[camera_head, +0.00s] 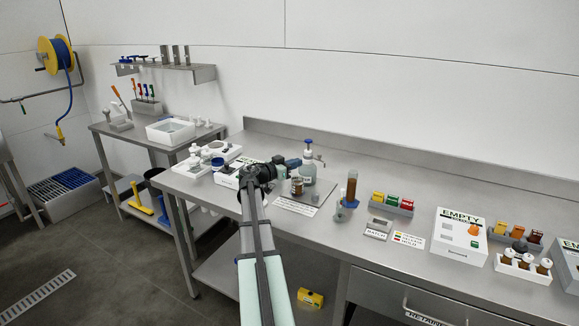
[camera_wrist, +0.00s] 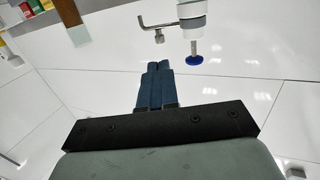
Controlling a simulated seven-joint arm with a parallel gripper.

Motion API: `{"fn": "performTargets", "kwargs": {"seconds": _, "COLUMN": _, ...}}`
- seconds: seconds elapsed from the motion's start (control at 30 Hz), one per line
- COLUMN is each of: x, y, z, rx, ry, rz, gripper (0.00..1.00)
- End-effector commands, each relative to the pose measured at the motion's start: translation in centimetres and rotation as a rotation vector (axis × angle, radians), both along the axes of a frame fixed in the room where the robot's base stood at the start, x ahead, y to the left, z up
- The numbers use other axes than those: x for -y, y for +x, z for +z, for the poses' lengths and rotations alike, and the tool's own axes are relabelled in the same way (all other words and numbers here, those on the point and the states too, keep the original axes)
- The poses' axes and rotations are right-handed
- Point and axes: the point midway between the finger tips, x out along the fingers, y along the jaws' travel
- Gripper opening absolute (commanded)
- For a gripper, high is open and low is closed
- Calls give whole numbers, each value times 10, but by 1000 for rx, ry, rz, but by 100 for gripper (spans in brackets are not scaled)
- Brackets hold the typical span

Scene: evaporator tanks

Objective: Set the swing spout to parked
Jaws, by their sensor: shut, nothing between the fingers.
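The swing spout (camera_wrist: 160,24) is a thin bent metal tube in the wrist view, upside down there. It reaches left from a white fitting (camera_wrist: 191,14) with a blue knob (camera_wrist: 194,60). In the head view the spout (camera_head: 319,159) points right from the top of a grey-blue tank (camera_head: 309,174), below the blue knob (camera_head: 308,142). My gripper (camera_head: 298,162) is at the tank's upper left side in the head view. Its blue fingers (camera_wrist: 158,65) are together and empty in the wrist view, apart from the spout in the picture. Whether they touch the tank is unclear.
A brown jar (camera_head: 297,187) stands before the tank on a grey plate (camera_head: 285,205). An amber cylinder (camera_head: 352,187) stands to the right. White devices (camera_head: 193,163) stand to the left. The bench (camera_head: 385,165) is clear behind the cylinder.

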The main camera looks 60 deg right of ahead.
Motion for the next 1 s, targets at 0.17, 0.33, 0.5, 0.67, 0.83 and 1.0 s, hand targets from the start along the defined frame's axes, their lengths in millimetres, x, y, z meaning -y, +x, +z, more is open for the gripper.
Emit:
{"fn": "performTargets", "kwargs": {"seconds": 0.17, "x": 33, "y": -12, "z": -2, "rx": 0, "ry": 0, "rz": -2, "gripper": 0}}
{"fn": "performTargets", "kwargs": {"seconds": 0.33, "x": 57, "y": -22, "z": -3, "rx": -1, "ry": 0, "rz": -1, "gripper": 0}}
{"fn": "performTargets", "kwargs": {"seconds": 0.5, "x": 74, "y": -29, "z": -4, "rx": -1, "ry": 0, "rz": 0, "gripper": 0}}
{"fn": "performTargets", "kwargs": {"seconds": 0.67, "x": 82, "y": -32, "z": -4, "rx": -1, "ry": 0, "rz": 1, "gripper": 0}}
{"fn": "performTargets", "kwargs": {"seconds": 0.83, "x": 83, "y": -33, "z": -5, "rx": -1, "ry": 0, "rz": 2, "gripper": 0}}
{"fn": "performTargets", "kwargs": {"seconds": 1.0, "x": 83, "y": -33, "z": -5, "rx": -1, "ry": 0, "rz": 2, "gripper": 0}}
